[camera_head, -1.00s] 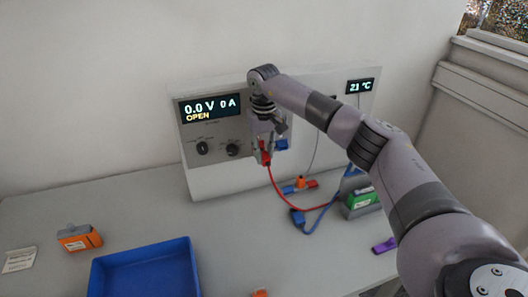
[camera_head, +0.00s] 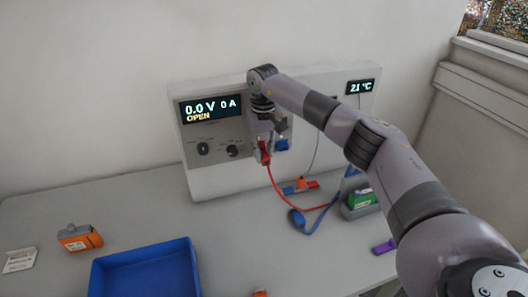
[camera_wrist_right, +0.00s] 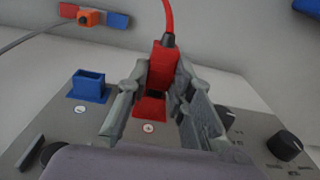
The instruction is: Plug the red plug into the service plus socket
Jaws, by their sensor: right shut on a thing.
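The red plug (camera_head: 264,152) is between the fingers of my right gripper (camera_head: 262,146), at the front panel of the cycler (camera_head: 217,181). In the right wrist view the gripper (camera_wrist_right: 160,95) is shut on the red plug (camera_wrist_right: 160,68), with a finger on each side. The red socket (camera_wrist_right: 150,108) shows right at the plug's end, marked by a round label. The plug looks lined up with it, but I cannot tell how deep it sits. A red cable runs from the plug to the table. My left gripper is out of view.
A blue socket (camera_wrist_right: 89,85) sits beside the red one and is empty. Knobs (camera_wrist_right: 285,146) are on the other side.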

